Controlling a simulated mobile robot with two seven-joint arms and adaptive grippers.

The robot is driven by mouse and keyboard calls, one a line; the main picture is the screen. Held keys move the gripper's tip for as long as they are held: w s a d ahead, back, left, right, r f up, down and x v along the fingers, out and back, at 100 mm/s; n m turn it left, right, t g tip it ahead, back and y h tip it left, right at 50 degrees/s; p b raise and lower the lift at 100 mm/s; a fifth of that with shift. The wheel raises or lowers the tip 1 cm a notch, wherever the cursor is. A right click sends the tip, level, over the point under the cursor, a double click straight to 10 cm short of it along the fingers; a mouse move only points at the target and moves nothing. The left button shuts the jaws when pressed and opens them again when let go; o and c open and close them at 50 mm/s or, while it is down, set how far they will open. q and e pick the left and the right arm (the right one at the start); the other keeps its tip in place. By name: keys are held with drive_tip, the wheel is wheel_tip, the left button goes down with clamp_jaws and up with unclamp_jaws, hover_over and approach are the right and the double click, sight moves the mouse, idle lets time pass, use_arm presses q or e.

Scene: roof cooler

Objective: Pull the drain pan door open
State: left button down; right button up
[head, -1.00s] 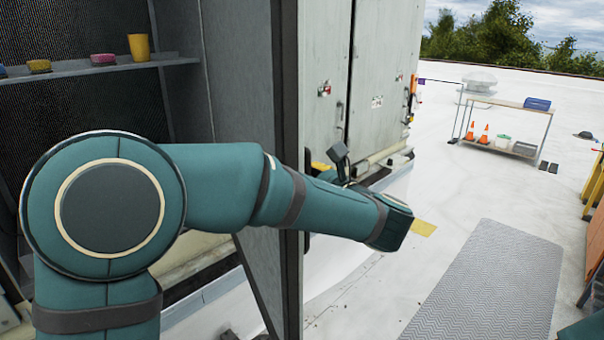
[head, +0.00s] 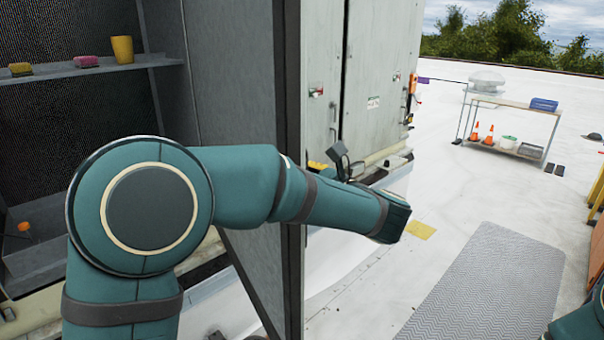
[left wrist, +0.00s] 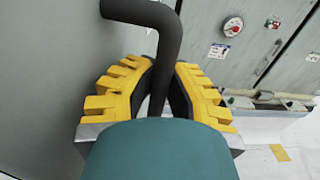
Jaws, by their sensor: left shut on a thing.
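The drain pan door (head: 238,90) is a tall grey panel standing swung out in the head view, with the dark unit interior open to its left. In the left wrist view the grey door face (left wrist: 45,70) fills the left side. A dark bent bar handle (left wrist: 168,45) stands out from it. My left gripper (left wrist: 157,88), with ribbed yellow fingers, is shut around the handle bar, one finger on each side. My right gripper is out of view.
Inside the unit, a shelf (head: 90,68) holds sponges and a yellow cup (head: 122,49). Grey cabinets (head: 385,75) stand beyond the door. A grey mat (head: 490,285) lies on the white roof at right. A cart (head: 512,110) stands farther back. The roof between is mostly clear.

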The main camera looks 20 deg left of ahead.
use_arm(q)
drive_tip(key=shift+d, duration=0.2)
drive_tip(key=c, duration=1.2)
unclamp_jaws()
drive_tip(key=shift+c, duration=0.2)
drive_tip(key=o, duration=0.3)
drive_tip(key=shift+s+d+r, duration=0.1)
drive_tip(key=shift+s+d, duration=0.05)
drive_tip(key=v, duration=1.2)
